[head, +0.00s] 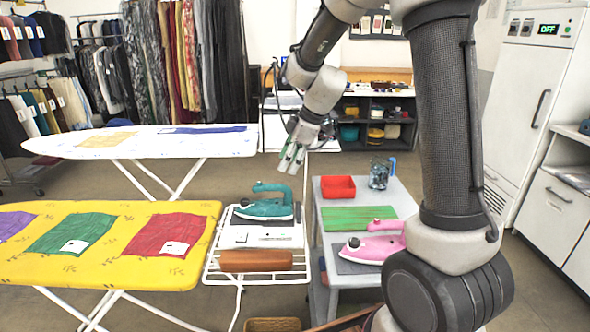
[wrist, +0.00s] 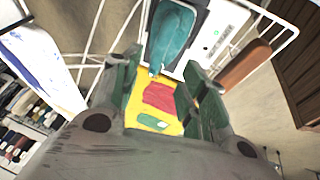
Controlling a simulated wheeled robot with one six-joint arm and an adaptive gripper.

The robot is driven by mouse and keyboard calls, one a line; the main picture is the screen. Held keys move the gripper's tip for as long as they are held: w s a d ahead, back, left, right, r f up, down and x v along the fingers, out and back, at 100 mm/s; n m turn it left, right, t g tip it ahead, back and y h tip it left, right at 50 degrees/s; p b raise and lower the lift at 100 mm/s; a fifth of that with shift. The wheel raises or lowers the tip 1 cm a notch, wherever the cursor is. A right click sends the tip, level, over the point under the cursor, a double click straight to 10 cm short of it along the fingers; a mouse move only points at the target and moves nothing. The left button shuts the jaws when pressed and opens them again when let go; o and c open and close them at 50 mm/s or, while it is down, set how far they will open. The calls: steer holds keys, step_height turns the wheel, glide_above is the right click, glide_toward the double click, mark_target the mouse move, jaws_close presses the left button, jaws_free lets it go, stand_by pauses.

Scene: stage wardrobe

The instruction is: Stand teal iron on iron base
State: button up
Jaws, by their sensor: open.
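The teal iron (head: 264,207) lies on a dark pad (head: 237,220) on the white wire rack beside the yellow ironing board. It also shows at the top of the wrist view (wrist: 172,38). A white box with a small panel (head: 262,238), which looks like the iron base, sits right next to the pad on the near side; it shows right of the iron in the wrist view (wrist: 212,35). My gripper (head: 292,160) is open and empty, above and beyond the rack, apart from the iron. Its green-padded fingers frame the wrist view (wrist: 160,85).
A brown roll-shaped piece (head: 256,261) lies at the rack's near end. Ironing boards stand left.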

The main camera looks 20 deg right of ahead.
steer(key=s+d+r+m+h, duration=0.1)
steer(key=s+d+r+m, duration=0.2)
steer(key=s+r, duration=0.3)
steer(key=s+d+r+m, duration=0.2)
steer(key=s+r+m, duration=0.1)
steer(key=s, duration=0.5)
steer(key=s+d+m+h, duration=0.1)
steer(key=s+d+m, duration=0.1)
steer(key=s, duration=0.3)
steer(key=s+d+m, duration=0.2)
steer(key=s+m, duration=0.1)
steer(key=s, duration=0.3)
steer(key=s+d+r+m+h, duration=0.1)
steer(key=s+d+m, duration=0.1)
steer(key=s, duration=0.3)
steer(key=shift+s+d+m+t+h, duration=0.15)
steer(key=shift+s+m+t+h, duration=0.2)
steer(key=shift+m, duration=0.45)
steer(key=shift+r, duration=0.1)
